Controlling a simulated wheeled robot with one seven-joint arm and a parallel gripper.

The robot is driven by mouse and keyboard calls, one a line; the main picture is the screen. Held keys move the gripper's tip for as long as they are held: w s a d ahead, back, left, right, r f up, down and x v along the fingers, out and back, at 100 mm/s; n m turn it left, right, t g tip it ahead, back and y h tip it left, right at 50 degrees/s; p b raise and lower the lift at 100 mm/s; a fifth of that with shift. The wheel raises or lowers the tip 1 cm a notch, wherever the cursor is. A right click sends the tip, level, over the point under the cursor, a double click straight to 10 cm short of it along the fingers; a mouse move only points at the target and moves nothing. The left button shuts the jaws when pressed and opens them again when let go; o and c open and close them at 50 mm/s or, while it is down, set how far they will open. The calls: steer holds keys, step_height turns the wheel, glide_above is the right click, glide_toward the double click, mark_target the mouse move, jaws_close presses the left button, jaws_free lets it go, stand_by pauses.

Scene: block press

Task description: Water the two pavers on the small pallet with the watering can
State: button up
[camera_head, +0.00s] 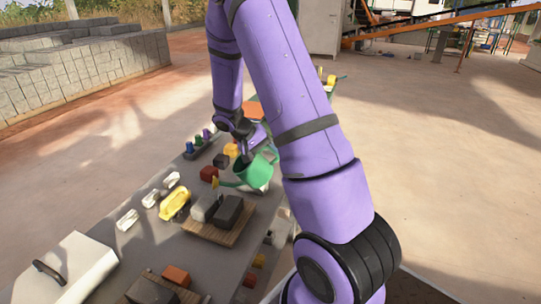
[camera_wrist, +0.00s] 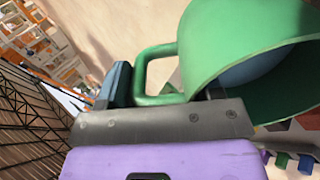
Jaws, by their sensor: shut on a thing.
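The green watering can (camera_head: 254,172) is held above the table, tilted, with its spout reaching left to a yellowish tip. My gripper (camera_head: 246,150) is shut on its handle. In the wrist view, the can (camera_wrist: 235,50) fills the upper right, with bluish water inside, and my gripper (camera_wrist: 160,92) has its fingers at the green handle. The small wooden pallet (camera_head: 215,238) lies below and in front of the can. It bears two pavers side by side: a mid-grey left paver (camera_head: 203,208) and a darker right paver (camera_head: 228,212). I cannot make out any falling water.
A yellow object (camera_head: 174,204) and white pieces (camera_head: 127,220) lie left of the pallet. Red (camera_head: 209,173), black and yellow blocks stand behind it. Another pallet with dark and orange blocks (camera_head: 176,275) is in front. A white case (camera_head: 65,270) stands front left.

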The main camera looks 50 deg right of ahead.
steer(key=shift+w+a+r, duration=0.1)
steer(key=shift+w+a, duration=0.05)
stand_by(0.3)
stand_by(2.5)
